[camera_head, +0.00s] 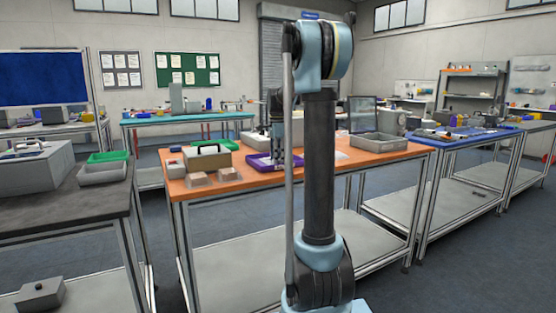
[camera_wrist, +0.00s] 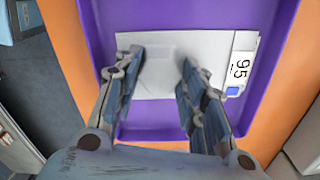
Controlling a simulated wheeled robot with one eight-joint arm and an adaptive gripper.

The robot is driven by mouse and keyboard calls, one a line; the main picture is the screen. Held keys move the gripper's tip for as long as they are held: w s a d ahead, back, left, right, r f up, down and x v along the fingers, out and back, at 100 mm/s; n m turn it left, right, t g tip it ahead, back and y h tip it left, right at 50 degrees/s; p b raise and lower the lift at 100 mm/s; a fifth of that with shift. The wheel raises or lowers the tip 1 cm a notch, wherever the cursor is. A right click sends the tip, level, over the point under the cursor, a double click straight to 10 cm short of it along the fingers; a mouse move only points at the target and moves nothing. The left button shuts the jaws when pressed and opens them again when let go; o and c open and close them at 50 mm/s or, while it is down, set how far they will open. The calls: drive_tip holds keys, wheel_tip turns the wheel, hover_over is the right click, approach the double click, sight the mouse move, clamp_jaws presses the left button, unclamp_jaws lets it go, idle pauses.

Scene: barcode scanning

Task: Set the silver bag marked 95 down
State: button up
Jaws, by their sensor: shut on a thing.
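The silver bag (camera_wrist: 215,45) looks pale and flat in the wrist view, with a white label reading 95 at its right end. My gripper (camera_wrist: 162,64) is shut on the bag, one finger at each side of its middle. The bag is within the outline of a purple tray (camera_wrist: 98,30); I cannot tell whether it touches the tray floor. In the head view the purple tray (camera_head: 256,163) is on the orange table, with my gripper (camera_head: 278,155) low over it. The bag is too small and hidden to make out there.
The orange table (camera_head: 330,166) also holds a grey bin (camera_head: 378,142) at the right, cardboard boxes (camera_head: 198,180) at the front left, and a beige box (camera_head: 208,158) with a green tray (camera_head: 222,144) behind it. A monitor (camera_head: 362,114) stands at the back.

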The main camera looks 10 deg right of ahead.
drive_tip(key=o, duration=1.2)
wheel_tip(320, 180, up, 12)
drive_tip(key=shift+r, duration=0.1)
drive_tip(key=s+f+n+t, duration=0.1)
drive_tip(key=s+f+n, duration=0.4)
drive_tip(key=s, duration=0.6)
drive_tip(key=s+f+n, duration=0.4)
drive_tip(key=s+f, duration=0.3)
drive_tip(key=s, duration=0.4)
drive_tip(key=s+f+n+t, duration=0.1)
drive_tip(key=s+f+n, duration=0.3)
drive_tip(key=s+f, duration=0.5)
drive_tip(key=s+f+n, duration=0.1)
drive_tip(key=s+f, duration=0.2)
drive_tip(key=s+f+n, duration=0.2)
drive_tip(key=s+f, duration=0.1)
drive_tip(key=s, duration=0.1)
drive_tip(key=s+f+n, duration=0.1)
drive_tip(key=s+f, duration=0.2)
drive_tip(key=shift+s+a+n, duration=0.15)
drive_tip(key=shift+a+n, duration=0.05)
drive_tip(key=shift+n, duration=0.1)
